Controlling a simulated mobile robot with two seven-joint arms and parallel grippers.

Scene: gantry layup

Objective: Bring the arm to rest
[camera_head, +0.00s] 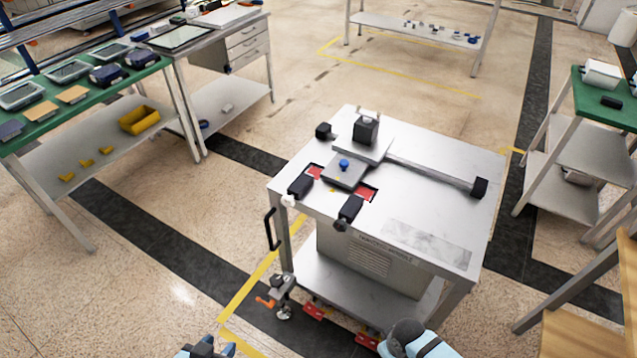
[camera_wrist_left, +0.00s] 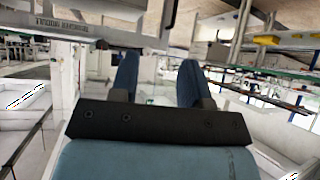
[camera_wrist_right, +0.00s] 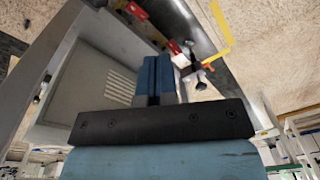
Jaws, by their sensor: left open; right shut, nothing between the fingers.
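On the cart top are a grey plate with a blue knob (camera_head: 344,164), a black block (camera_head: 366,131) and a rail (camera_head: 430,172). An orange-handled caster (camera_head: 283,295) stands at its front leg. A green-topped bench (camera_head: 80,92) is at left, another (camera_head: 604,100) at right.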

